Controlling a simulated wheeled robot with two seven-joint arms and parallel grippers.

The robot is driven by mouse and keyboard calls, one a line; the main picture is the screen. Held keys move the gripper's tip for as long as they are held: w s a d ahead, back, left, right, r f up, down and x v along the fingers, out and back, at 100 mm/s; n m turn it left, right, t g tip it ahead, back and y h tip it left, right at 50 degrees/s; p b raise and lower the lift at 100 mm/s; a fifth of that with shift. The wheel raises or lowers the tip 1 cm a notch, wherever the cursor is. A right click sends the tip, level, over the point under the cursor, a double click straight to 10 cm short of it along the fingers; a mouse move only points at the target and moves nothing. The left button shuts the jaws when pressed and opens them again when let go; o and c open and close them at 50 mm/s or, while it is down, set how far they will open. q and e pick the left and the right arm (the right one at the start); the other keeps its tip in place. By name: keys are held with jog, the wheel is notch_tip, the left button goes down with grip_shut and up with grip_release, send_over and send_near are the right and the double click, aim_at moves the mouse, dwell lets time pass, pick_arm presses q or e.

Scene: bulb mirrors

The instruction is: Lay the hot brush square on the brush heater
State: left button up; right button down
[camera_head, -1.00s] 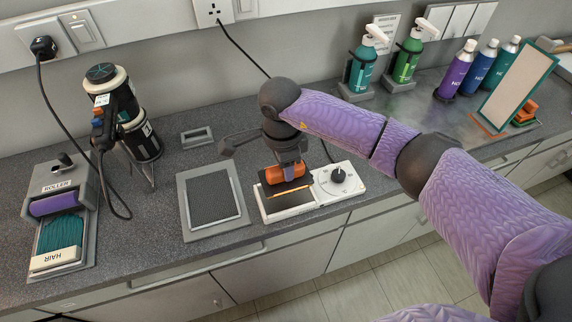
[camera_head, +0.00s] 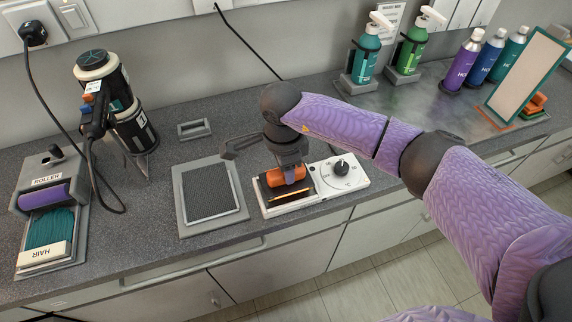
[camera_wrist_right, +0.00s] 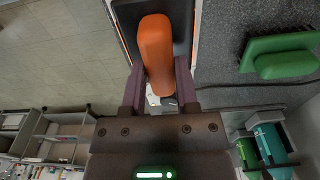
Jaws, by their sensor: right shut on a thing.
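The hot brush (camera_head: 288,176) has an orange handle, and my right gripper (camera_head: 290,166) is shut on it. The brush is over the dark left part of the brush heater (camera_head: 342,182), a white unit with a black dial at its right. A glowing orange line shows along the heater's front. In the right wrist view the orange handle (camera_wrist_right: 156,55) sits between my purple fingers (camera_wrist_right: 160,85), above a dark plate with orange glow at its edges. The brush's underside is hidden, so I cannot tell whether it touches the heater. My left gripper is out of view.
A grey framed pad (camera_head: 210,192) lies just left of the heater. A roller unit (camera_head: 48,205) and a black hot-air tool (camera_head: 125,115) stand farther left. Pump bottles (camera_head: 410,45) and a leaning mirror (camera_head: 527,68) stand back right. A green block (camera_wrist_right: 280,55) shows in the wrist view.

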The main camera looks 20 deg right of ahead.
jog(key=shift+f, duration=0.35)
grip_release()
dwell(0.3)
jog(key=shift+r, duration=0.1)
notch_tip(320, 180, up, 7)
jog(key=p, duration=0.4)
jog(key=shift+r+p, duration=0.1)
jog(key=shift+p, duration=0.3)
